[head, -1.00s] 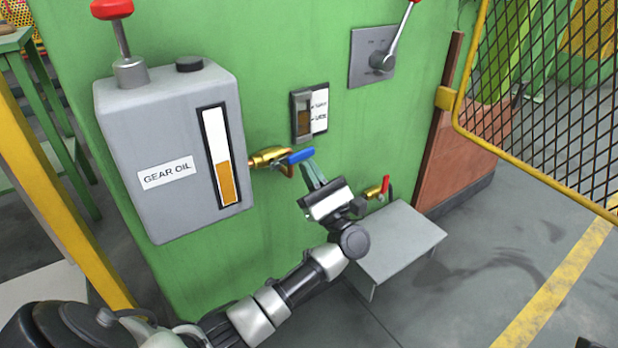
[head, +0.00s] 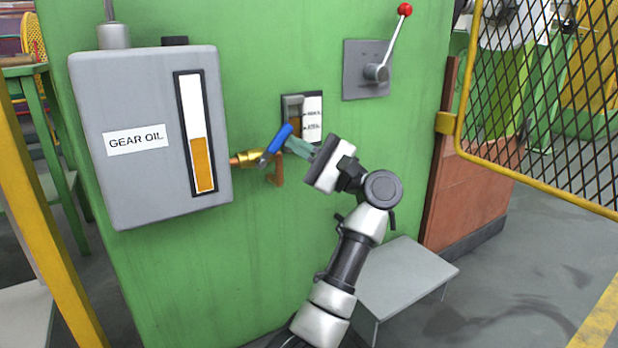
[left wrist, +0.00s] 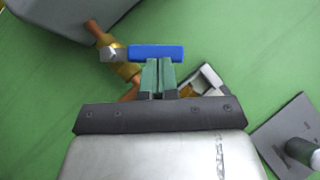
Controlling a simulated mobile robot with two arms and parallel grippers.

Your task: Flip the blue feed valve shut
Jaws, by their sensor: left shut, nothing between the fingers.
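The blue feed valve handle (head: 280,138) sits on a brass valve body (head: 250,158) to the right of the grey gear oil tank. In the head view the handle slants up to the right. In the left wrist view the blue handle (left wrist: 156,53) lies across the fingertips, with the brass body (left wrist: 118,62) at its left end. My left gripper (head: 296,147) is shut with nothing between its fingers. Its fingertips are at the handle's side, touching or very close to it. My right gripper does not show.
The gear oil tank (head: 150,190) is left of the valve on the green wall (head: 200,270). A sight glass (head: 302,118) is close above my fingers. A red-knobbed lever (head: 390,45) is at upper right. A grey step (head: 410,275) stands below, and a mesh guard (head: 550,110) is at right.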

